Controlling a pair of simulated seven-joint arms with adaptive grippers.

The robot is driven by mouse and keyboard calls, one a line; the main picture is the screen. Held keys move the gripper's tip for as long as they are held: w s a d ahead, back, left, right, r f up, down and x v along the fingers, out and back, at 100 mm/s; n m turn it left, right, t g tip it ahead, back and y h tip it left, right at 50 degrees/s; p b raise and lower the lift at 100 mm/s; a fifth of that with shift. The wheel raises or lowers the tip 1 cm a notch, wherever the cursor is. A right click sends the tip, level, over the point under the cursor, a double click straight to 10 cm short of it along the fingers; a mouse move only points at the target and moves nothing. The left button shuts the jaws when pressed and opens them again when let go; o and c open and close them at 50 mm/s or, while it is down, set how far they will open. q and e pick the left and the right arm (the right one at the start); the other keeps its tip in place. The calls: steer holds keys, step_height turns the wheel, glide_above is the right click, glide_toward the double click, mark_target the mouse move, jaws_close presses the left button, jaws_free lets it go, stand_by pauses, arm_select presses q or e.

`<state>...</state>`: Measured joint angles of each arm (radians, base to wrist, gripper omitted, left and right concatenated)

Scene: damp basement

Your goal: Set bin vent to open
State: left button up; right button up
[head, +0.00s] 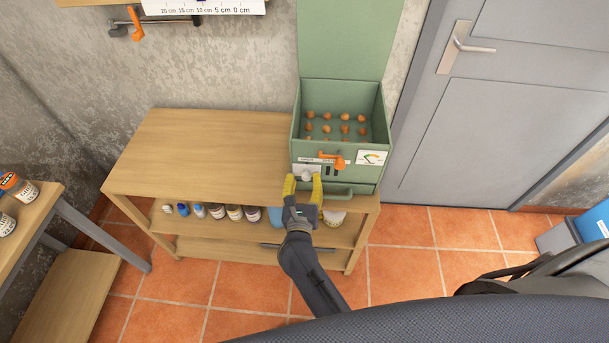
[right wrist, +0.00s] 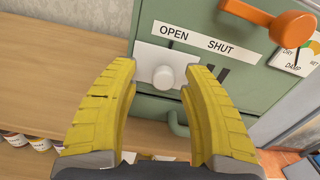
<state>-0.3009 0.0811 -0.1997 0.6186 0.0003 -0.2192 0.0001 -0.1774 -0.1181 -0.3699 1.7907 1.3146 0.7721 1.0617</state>
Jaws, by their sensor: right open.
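The green bin (head: 338,170) stands on the wooden bench with its lid up, several small brown bulbs inside. Its vent slide is a pale plate (right wrist: 148,60) with a round white knob (right wrist: 164,77), which also shows in the head view (head: 306,174). The plate lies below the word OPEN on the label (right wrist: 205,43), to the left of SHUT. Dark vent slots (right wrist: 221,76) show to its right. My right gripper (head: 303,186) is open, its yellow fingers on either side of the knob; I cannot tell whether they touch it. My left gripper is out of view.
An orange lever (right wrist: 275,24) sticks out above the vent, beside a damp gauge (head: 371,157). A green drawer handle (head: 338,193) is below. The bench top (head: 205,135) left of the bin is clear. Jars (head: 235,212) line the shelf under it. A grey door (head: 490,110) is at right.

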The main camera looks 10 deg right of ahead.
steer(key=shift+v, duration=2.8)
